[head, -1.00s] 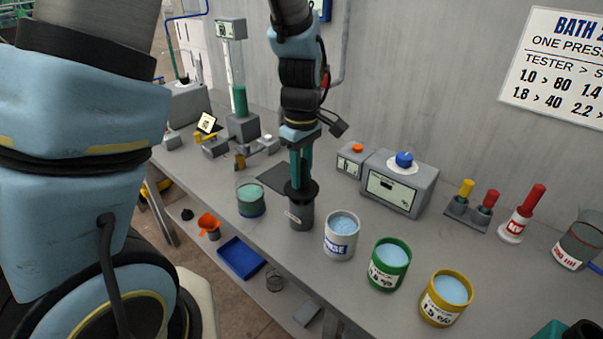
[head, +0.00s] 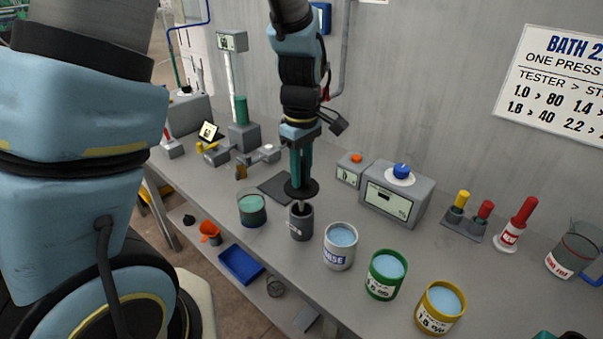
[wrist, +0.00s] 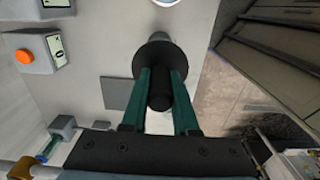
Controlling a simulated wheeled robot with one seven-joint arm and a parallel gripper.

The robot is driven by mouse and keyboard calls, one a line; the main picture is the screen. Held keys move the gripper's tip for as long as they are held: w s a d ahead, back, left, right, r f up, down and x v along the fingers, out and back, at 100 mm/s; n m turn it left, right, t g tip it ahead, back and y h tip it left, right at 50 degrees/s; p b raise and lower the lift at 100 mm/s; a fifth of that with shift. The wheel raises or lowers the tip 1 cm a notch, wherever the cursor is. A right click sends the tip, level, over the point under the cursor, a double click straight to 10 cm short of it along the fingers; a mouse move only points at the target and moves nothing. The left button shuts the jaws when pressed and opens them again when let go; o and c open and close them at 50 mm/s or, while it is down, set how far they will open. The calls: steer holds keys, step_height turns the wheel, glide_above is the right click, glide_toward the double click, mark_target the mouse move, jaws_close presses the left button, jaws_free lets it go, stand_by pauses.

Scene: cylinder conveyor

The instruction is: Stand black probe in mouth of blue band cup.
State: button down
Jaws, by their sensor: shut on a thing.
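My gripper (head: 301,177) has its green fingers shut on the black probe (head: 301,190), just above its wide disc. In the wrist view the fingers (wrist: 160,80) close on the black handle (wrist: 159,98). The probe is upright over a dark grey holder (head: 301,228); its thin shaft shows between disc and holder, and its lower end is hidden in or behind the holder's mouth. The white blue band cup (head: 339,257), filled with light blue liquid, stands just right of the holder, and its mouth is free.
A green cup (head: 383,284) and a yellow cup (head: 433,316) stand further right along the front edge. A glass beaker of green liquid (head: 252,213) is left of the holder. Behind are a grey box with a blue knob (head: 392,200) and a flat dark pad (head: 277,188).

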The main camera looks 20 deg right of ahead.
mark_target(302, 159)
steer(key=shift+r, duration=1.75)
